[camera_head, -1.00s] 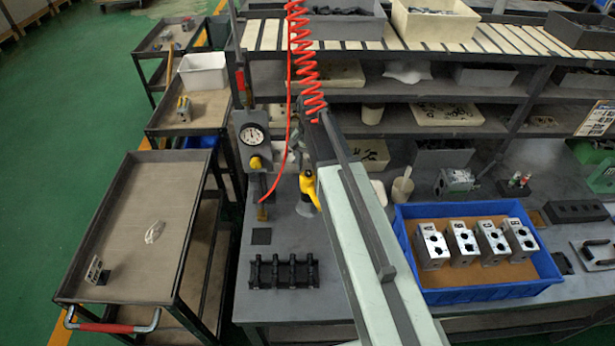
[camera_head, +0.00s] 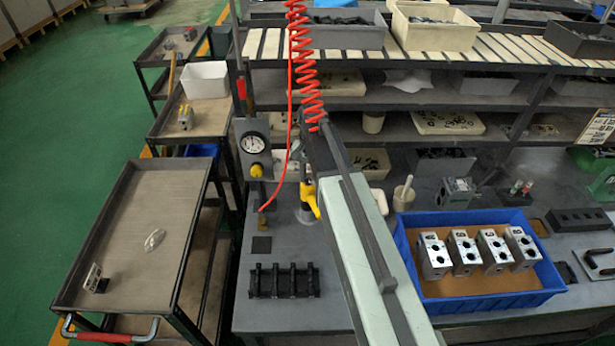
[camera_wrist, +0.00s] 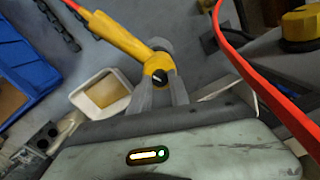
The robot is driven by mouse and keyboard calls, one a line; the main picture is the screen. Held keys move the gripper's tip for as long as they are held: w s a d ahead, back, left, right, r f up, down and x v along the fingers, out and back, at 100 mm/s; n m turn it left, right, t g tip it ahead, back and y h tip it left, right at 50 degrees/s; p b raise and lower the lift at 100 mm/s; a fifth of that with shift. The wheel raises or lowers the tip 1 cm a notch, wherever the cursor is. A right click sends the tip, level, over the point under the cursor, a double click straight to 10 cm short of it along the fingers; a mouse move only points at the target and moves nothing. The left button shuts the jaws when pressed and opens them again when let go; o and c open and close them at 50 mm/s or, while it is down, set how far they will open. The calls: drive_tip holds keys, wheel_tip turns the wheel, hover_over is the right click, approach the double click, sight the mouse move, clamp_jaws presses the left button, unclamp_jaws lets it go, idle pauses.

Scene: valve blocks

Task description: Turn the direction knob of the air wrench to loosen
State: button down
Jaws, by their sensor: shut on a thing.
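The yellow air wrench (camera_head: 309,197) stands on the grey bench, left of my arm. The fingers partly cover the near side of the head. I cannot read the knob's setting. In the head view my arm hides the gripper's fingertips.
A red air hose (camera_wrist: 250,75) crosses the wrist view close to my gripper. A coiled red hose (camera_head: 303,60) hangs above the bench. A blue tray (camera_head: 490,303) with several metal valve blocks is right of my arm. A black rack (camera_head: 284,283) lies on the bench at left.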

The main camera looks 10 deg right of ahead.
drive_tip(key=n, duration=0.4)
drive_tip(key=shift+d, duration=0.1)
drive_tip(key=n, duration=0.4)
drive_tip(key=shift+n, duration=0.4)
drive_tip(key=n, duration=0.4)
drive_tip(key=shift+n, duration=1.8)
drive_tip(key=c, duration=1.2)
unclamp_jaws()
drive_tip(key=shift+w+g, duration=0.1)
drive_tip(key=shift+g, duration=0.2)
